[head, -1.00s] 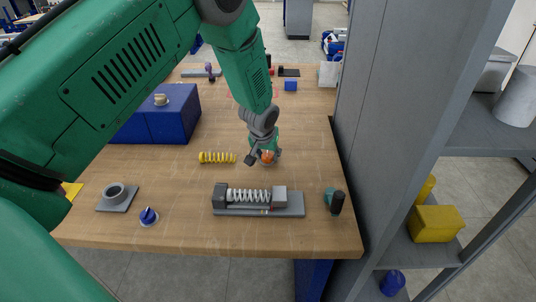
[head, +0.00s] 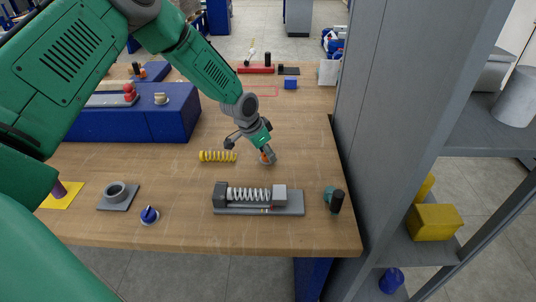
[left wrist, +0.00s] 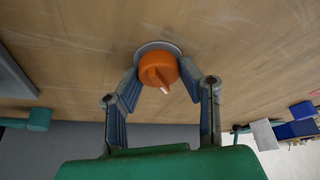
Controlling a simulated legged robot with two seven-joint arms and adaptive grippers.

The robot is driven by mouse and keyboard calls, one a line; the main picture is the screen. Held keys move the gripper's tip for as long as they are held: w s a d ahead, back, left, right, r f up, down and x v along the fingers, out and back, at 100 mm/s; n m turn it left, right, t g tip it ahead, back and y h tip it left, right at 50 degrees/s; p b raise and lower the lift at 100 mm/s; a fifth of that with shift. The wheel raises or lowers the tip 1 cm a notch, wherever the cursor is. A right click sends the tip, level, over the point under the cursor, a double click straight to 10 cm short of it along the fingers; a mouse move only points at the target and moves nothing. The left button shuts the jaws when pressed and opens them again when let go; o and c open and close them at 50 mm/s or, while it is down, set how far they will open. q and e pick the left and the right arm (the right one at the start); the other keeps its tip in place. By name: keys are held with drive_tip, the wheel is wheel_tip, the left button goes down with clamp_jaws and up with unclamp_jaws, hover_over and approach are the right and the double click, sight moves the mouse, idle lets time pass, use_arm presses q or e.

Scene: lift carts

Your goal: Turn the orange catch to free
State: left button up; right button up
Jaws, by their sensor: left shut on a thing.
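The orange catch (left wrist: 157,69) is a round knob with a raised grip bar and a white pointer mark, on a grey disc (left wrist: 150,47) on the wooden table. In the left wrist view the white mark points toward the lower right. My left gripper (left wrist: 160,82) has its two fingers on either side of the knob, shut on it. In the head view the catch (head: 266,159) is small and partly hidden by my left gripper (head: 265,155), which reaches down to it at a slant. My right gripper is not in view.
A yellow spring (head: 217,156) lies just left of the catch. A grey fixture with a white spring (head: 250,194) stands in front. A blue box (head: 130,124) is at left. A grey shelf unit (head: 415,80) borders the table's right edge.

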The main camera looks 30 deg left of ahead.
use_arm(q)
drive_tip(key=m+b, duration=0.2)
drive_tip(key=m+g+h+b, duration=0.1)
drive_tip(key=m, duration=0.2)
drive_tip(key=shift+a+f+h+b, duration=0.15)
drive_tip(key=shift+f+h+b, duration=0.05)
drive_tip(key=shift+h+b, duration=0.15)
drive_tip(key=shift+w+r+m+g+b, duration=0.15)
drive_tip(key=shift+m+g+b, duration=0.7)
drive_tip(key=shift+m, duration=0.95)
drive_tip(key=shift+r+h, duration=0.1)
drive_tip(key=shift+h, duration=0.15)
drive_tip(key=o, duration=1.1)
drive_tip(key=shift+a, duration=0.1)
